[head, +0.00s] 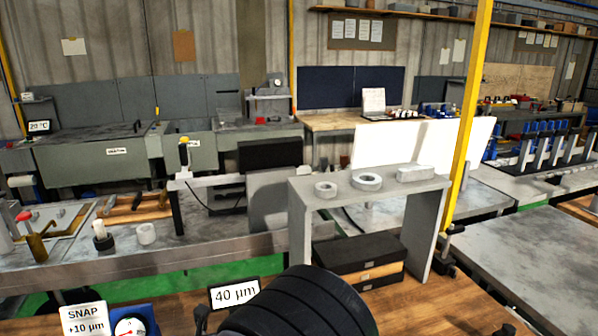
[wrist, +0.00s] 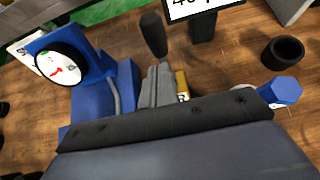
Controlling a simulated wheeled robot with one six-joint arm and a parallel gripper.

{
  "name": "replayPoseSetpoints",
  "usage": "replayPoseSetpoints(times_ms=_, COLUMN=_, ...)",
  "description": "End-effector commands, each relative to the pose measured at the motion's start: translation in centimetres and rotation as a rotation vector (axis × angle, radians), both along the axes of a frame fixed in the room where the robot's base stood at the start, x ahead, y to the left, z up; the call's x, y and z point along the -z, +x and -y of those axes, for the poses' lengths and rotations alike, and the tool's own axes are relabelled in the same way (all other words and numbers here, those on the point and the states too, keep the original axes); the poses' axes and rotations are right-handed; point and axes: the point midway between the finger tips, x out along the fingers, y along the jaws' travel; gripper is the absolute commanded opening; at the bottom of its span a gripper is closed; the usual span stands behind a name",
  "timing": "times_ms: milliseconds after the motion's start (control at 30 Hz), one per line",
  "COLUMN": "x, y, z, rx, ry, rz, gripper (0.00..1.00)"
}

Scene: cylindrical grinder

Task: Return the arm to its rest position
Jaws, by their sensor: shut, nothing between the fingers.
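My gripper (wrist: 158,75) shows in the wrist view as grey fingers past the edge of a dark, bolted housing. The fingers are together with nothing between them. My gripper's fingers cannot be made out in the head view. A black ribbed cylindrical shape fills the bottom middle there. The arm's rest position is not marked in either view.
A "40 µm" sign (head: 235,293) and a "SNAP +10 µm" sign (head: 84,322) stand low in front. A grey bridge-like stand (head: 428,222) holds rings and a block. A yellow post (head: 468,120) rises at right. A dark cup (wrist: 284,52) is on the right.

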Motion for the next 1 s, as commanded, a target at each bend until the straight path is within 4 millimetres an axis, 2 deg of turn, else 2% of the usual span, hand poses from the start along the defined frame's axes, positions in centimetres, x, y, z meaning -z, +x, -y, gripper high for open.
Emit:
replayPoseSetpoints(times_ms=100, x=0.7, y=-1.1, z=0.3, rx=-0.001, ry=0.001, rz=0.002, gripper=0.0)
replayPoseSetpoints(times_ms=667, x=0.7, y=-1.6, z=0.5, rx=0.0, ry=0.0, rz=0.001, gripper=0.0)
replayPoseSetpoints(times_ms=867, x=0.1, y=-1.1, z=0.4, rx=0.001, ry=0.0, rz=0.001, gripper=0.0)
replayPoseSetpoints(times_ms=1000, x=-0.8, y=0.5, z=-0.1, rx=0.002, ry=0.001, rz=0.001, gripper=0.0)
